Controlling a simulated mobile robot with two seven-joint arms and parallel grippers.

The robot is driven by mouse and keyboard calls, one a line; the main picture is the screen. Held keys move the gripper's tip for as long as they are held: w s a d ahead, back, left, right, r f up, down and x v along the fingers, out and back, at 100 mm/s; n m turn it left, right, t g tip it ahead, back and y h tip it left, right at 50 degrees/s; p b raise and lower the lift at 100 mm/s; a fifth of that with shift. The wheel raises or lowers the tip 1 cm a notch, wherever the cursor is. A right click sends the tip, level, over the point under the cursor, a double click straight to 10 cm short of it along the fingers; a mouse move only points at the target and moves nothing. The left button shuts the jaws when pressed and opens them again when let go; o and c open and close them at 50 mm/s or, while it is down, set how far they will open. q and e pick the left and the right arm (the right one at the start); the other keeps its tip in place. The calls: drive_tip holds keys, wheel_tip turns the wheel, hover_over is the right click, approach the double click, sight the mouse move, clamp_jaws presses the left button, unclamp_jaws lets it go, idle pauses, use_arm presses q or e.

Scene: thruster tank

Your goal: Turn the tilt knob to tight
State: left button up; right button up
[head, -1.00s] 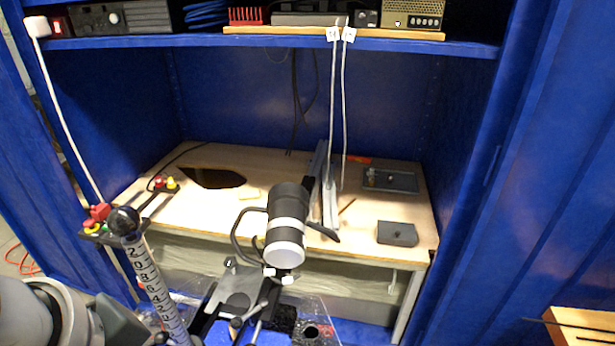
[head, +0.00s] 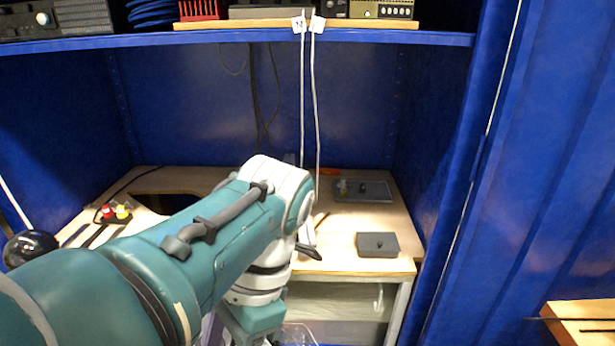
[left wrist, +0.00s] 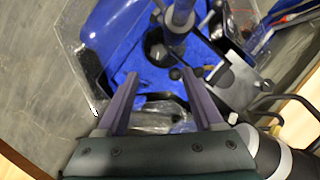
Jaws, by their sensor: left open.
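My left arm fills the lower middle of the head view and hides its own fingertips and most of the thruster mount. In the left wrist view my left gripper (left wrist: 162,92) is open, two purple fingers apart with nothing held between them. Beyond the fingertips are a blue surface, an upright pole (left wrist: 177,18) and a metal bracket (left wrist: 236,84). A small dark knob (left wrist: 175,73) shows between the finger lines near the bracket; I cannot tell if it is the tilt knob, or its setting. A black-and-white cylinder (left wrist: 275,155) lies close at lower right. My right gripper is not in view.
A black ball (head: 30,248) stands at the left of the head view. The wooden bench (head: 345,225) holds a grey box (head: 377,244) and a flat grey plate (head: 363,190). Blue cabinet walls enclose the bench. Two white cables (head: 316,110) hang at the back.

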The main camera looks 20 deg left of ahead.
use_arm(q)
drive_tip(key=b+x, duration=0.5)
drive_tip(key=x, duration=0.4)
drive_tip(key=shift+s+d+f, duration=0.1)
drive_tip(key=shift+s+d, duration=0.05)
clamp_jaws()
